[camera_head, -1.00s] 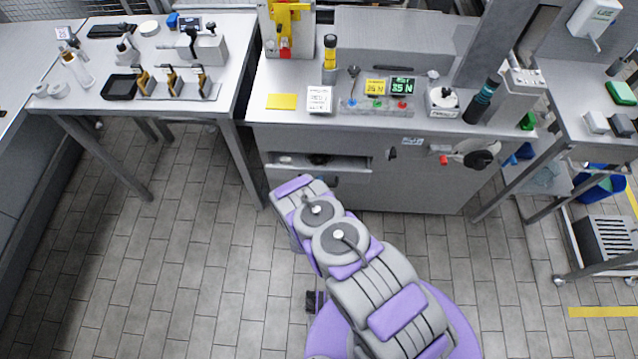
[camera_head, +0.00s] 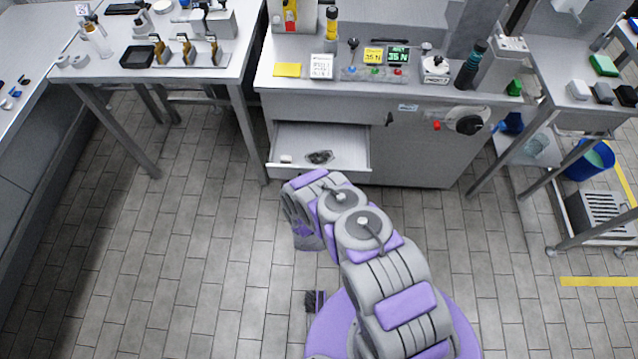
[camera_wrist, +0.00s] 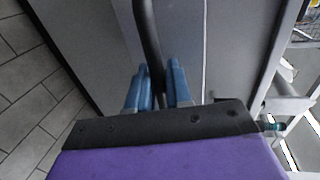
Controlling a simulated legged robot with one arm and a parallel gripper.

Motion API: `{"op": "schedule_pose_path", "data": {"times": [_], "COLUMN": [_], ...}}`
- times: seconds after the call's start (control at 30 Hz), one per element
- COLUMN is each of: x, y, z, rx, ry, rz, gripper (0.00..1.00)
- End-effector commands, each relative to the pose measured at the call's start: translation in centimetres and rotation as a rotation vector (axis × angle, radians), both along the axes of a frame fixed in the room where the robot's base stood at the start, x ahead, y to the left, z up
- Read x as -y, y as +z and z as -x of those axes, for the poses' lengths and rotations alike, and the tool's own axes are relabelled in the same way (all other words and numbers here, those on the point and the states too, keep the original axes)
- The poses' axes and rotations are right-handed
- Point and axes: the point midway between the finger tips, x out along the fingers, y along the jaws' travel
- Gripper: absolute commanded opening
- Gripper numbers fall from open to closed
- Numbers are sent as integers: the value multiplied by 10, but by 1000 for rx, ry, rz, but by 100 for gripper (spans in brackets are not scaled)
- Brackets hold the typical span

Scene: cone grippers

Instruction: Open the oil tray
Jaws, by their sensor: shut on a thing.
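The oil tray, a light grey drawer (camera_head: 325,134) under the middle workbench, stands pulled out with its inside showing in the head view. A dark item (camera_head: 320,157) and a small white item (camera_head: 286,159) lie in it. In the wrist view, my gripper (camera_wrist: 158,82) has its blue fingers closed around a dark bar handle (camera_wrist: 147,35) against a grey panel. In the head view my arm reaches to the drawer's front edge, and it hides the gripper and the handle.
The workbench cabinet (camera_head: 425,150) carries a dark round knob (camera_head: 466,121) on the right. A blue bucket (camera_head: 590,160) is on the right.

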Motion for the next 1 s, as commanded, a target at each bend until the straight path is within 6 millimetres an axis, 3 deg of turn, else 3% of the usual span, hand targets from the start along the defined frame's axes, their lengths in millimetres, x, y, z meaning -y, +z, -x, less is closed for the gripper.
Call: {"op": "schedule_pose_path", "data": {"times": [0.23, 0.27, 0.4, 0.77, 1.0], "x": [2, 1, 1, 1, -3], "y": [-4, -4, -3, 1, 8], "z": [3, 3, 2, 8, 49], "rx": [-10, -10, -7, -3, -7], "ry": [-1, -1, -2, -1, 4], "rz": [3, 3, 2, 1, 3], "gripper": [0, 21, 35, 35, 35]}}
